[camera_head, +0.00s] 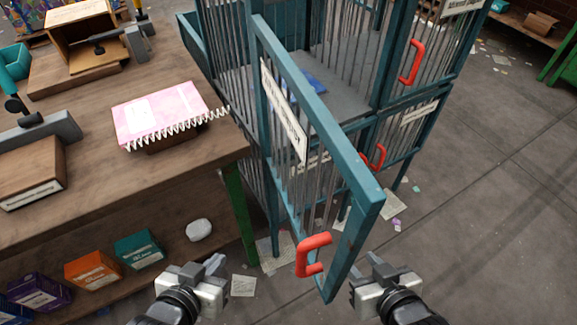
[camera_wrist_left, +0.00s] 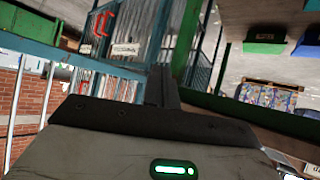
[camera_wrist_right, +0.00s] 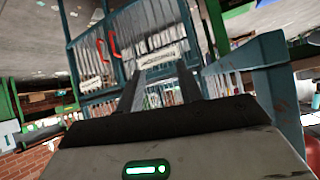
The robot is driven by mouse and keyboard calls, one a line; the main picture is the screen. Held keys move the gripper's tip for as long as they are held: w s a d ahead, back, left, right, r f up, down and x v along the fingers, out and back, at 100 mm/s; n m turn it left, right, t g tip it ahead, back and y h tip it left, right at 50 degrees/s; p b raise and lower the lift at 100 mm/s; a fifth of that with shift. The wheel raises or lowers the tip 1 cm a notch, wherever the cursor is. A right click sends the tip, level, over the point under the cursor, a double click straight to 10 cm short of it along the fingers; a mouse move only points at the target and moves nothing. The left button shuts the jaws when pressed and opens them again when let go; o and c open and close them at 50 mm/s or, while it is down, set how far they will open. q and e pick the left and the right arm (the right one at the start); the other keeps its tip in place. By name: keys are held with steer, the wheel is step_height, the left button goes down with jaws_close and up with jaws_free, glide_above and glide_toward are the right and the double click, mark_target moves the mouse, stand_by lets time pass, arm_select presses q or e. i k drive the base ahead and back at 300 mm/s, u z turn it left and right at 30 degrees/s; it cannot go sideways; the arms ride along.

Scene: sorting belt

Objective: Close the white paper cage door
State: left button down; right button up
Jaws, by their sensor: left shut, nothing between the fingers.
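A teal barred cage door (camera_head: 322,130) stands swung open toward me. It carries a white sign (camera_head: 284,112), its words too small to read, and a red handle (camera_head: 312,255) near its lower front end. My left gripper (camera_head: 214,264) is shut and empty, left of the handle and apart from it. My right gripper (camera_head: 376,262) is open and empty, right of the door's end and apart from it. In the right wrist view the door's teal frame (camera_wrist_right: 275,85) is at the right, with part of the red handle (camera_wrist_right: 312,150) at the edge.
The cage's upper compartment (camera_head: 345,95) is open, with a blue item (camera_head: 303,84) inside. Other doors have red handles (camera_head: 412,62). A wooden bench (camera_head: 75,195) with boxes and a pink notebook (camera_head: 160,112) stands left. The floor right (camera_head: 490,200) is mostly clear.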

mark_target(370, 198)
steer(key=u, duration=0.15)
steer(key=k, duration=0.6)
steer(key=u, duration=0.75)
steer(key=k, duration=1.45)
steer(key=z, duration=0.45)
steer(key=i, duration=1)
steer(key=z, duration=0.05)
